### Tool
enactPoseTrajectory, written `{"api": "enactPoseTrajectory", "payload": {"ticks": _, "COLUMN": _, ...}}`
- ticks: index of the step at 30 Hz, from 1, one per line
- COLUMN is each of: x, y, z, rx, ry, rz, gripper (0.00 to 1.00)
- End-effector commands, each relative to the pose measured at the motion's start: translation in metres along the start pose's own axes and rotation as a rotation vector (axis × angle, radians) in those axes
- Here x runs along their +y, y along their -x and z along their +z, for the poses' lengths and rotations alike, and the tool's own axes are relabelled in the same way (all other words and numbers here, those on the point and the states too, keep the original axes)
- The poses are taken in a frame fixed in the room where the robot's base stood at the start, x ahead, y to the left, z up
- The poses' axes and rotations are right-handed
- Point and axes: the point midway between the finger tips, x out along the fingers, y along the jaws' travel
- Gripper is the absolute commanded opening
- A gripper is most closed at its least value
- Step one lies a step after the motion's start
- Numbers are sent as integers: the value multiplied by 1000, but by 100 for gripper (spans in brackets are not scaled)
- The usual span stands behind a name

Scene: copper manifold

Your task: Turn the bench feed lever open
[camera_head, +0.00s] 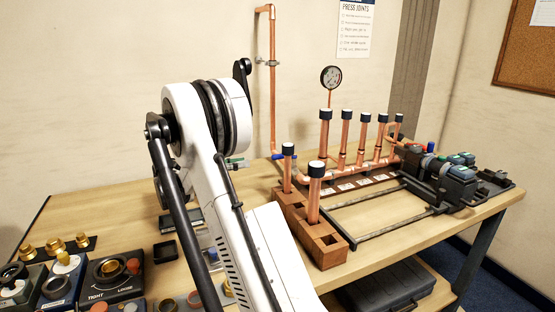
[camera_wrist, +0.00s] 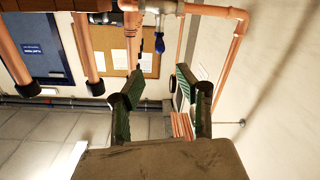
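A copper feed pipe (camera_head: 272,90) runs down the back wall to the bench. A small blue lever (camera_head: 283,156) sits at its lower end, lying roughly level. In the wrist view a blue handle (camera_wrist: 147,62) hangs from a valve fitting (camera_wrist: 160,7) on copper pipe; I take it to be the same lever. My gripper (camera_wrist: 160,76) is open, with green-padded fingers apart and nothing between them. In the head view my arm hides the gripper.
A copper manifold (camera_head: 352,168) with several capped upright pipes and a pressure gauge (camera_head: 331,77) stands right of the lever. A wooden block (camera_head: 328,251) holds two capped pipes in front. Dark valve units (camera_head: 450,180) sit far right. Fittings and boxes crowd the bench's left front.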

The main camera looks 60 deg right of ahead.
Motion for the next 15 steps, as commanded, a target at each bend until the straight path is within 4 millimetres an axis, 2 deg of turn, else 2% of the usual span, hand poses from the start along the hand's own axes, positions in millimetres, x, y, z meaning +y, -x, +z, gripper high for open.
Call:
{"api": "enactPoseTrajectory", "payload": {"ticks": 8, "x": -4, "y": -13, "z": 5, "rx": 32, "ry": -41, "rz": 37, "gripper": 34}}
{"api": "enactPoseTrajectory", "payload": {"ticks": 15, "x": -2, "y": -52, "z": 4, "rx": 30, "ry": -40, "rz": 38, "gripper": 34}}
